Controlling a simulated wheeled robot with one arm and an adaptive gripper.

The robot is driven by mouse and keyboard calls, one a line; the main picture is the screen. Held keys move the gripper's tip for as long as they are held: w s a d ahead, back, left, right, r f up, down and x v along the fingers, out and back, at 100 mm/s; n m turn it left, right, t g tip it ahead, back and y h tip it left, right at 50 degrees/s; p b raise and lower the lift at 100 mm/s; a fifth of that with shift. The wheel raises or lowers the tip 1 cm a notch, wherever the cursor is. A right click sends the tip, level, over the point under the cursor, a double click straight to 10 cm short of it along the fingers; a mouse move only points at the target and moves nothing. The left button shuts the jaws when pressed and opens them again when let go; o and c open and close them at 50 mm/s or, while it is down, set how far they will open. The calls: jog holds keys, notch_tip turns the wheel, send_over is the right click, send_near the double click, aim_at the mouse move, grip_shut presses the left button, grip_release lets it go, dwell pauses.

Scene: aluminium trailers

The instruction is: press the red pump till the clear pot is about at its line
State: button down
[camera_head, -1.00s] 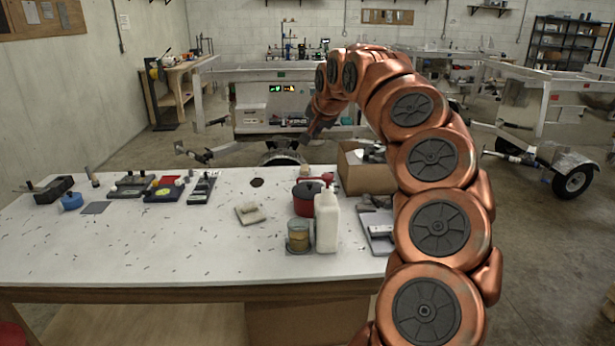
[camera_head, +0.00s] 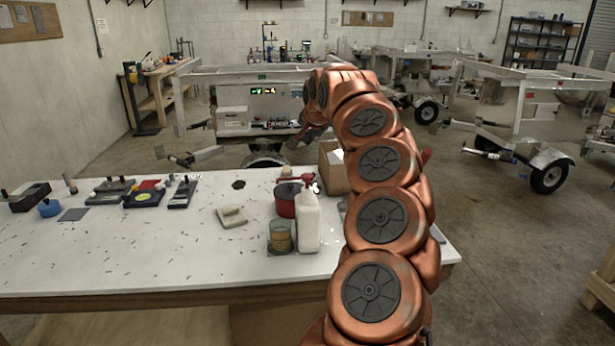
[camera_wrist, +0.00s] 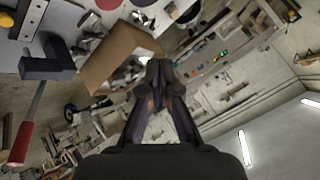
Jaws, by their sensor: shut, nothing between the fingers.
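A white bottle (camera_head: 308,224) stands upright near the table's front right, and the red pump (camera_head: 297,179) is on its top. The clear pot (camera_head: 281,238) stands just left of the bottle and holds something amber; its line is too small to make out. My gripper (camera_head: 305,134) is beyond the table's far side in the head view, past the bottle and apart from it. In the wrist view my gripper (camera_wrist: 158,72) is shut and empty. The wrist view does not clearly show the pump or the pot.
A cardboard box (camera_head: 332,170) is at the table's far right, partly behind my arm. A pale block (camera_head: 231,216) and several dark trays (camera_head: 143,197) lie to the left.

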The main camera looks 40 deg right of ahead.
jog(key=b, duration=0.3)
send_over(307, 174)
jog(key=f, duration=0.4)
jog(key=s+f, duration=0.1)
jog(key=f, duration=0.1)
jog(key=shift+a+f, duration=0.15)
jog(key=shift+f, duration=0.15)
jog(key=shift+f+b, duration=0.65)
jog(key=shift+b, duration=0.35)
jog(key=shift+w+f+b, duration=0.1)
jog(key=shift+f+b, duration=1.45)
jog(key=shift+b, duration=0.35)
dwell(1.5)
jog(key=shift+r, duration=0.1)
jog(key=shift+r+p, duration=0.85)
jog(key=shift+r, duration=0.55)
jog(key=shift+r, duration=0.1)
jog(key=shift+r+p, duration=1.35)
jog(key=shift+r, duration=1.1)
